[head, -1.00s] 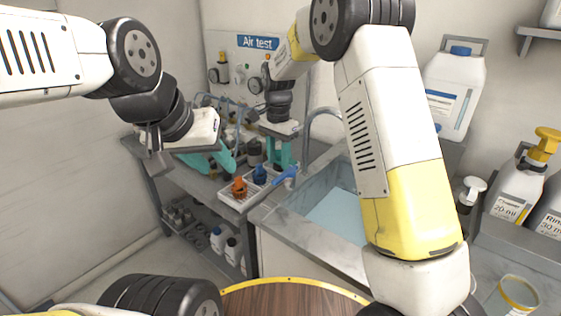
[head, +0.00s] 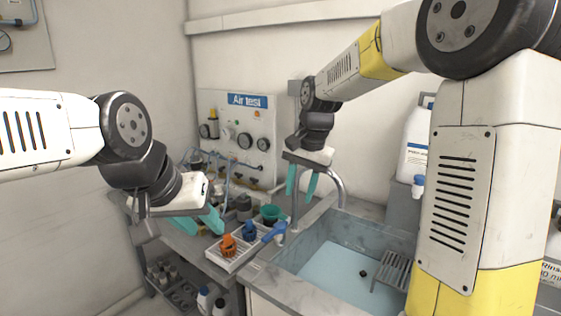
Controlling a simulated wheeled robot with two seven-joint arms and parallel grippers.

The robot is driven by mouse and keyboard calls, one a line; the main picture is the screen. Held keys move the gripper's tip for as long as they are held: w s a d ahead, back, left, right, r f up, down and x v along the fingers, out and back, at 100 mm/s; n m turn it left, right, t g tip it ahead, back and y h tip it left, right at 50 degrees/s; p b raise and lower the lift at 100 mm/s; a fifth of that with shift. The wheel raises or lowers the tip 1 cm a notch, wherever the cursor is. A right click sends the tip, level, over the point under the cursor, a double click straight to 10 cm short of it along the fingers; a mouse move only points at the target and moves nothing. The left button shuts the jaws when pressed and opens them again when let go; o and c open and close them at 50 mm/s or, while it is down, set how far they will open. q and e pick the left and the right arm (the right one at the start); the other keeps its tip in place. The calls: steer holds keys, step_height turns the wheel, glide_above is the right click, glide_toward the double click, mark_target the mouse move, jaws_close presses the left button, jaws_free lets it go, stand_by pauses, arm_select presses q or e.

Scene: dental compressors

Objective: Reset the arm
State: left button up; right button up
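My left gripper (head: 197,224) comes in from the left, with its teal fingers spread apart above the metal bench, left of a white tray. Nothing shows between its fingers. My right gripper (head: 302,181) hangs with its teal fingers pointing down and apart, in front of the wall near the tap. It looks empty. Its forearm reaches across from the upper right, and my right arm's large white and yellow link covers the right part of the view.
A white tray (head: 226,262) holds an orange part (head: 227,246) and a blue part (head: 249,231). A blue-handled item (head: 273,232) lies beside it. The sink (head: 335,268) with a curved tap (head: 338,188) is to the right. The "Air test" panel (head: 240,140) stands behind.

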steer(key=s+d+r+n+t, duration=0.1)
steer(key=s+d, duration=0.3)
steer(key=s, duration=0.6)
steer(key=s+d+r+n+t, duration=0.2)
steer(key=s+d+n+t, duration=0.1)
steer(key=s, duration=0.7)
steer(key=shift+s+d+r+n+t, duration=0.15)
steer(key=shift+d+r+n+t, duration=0.15)
steer(key=shift+d+n, duration=0.7)
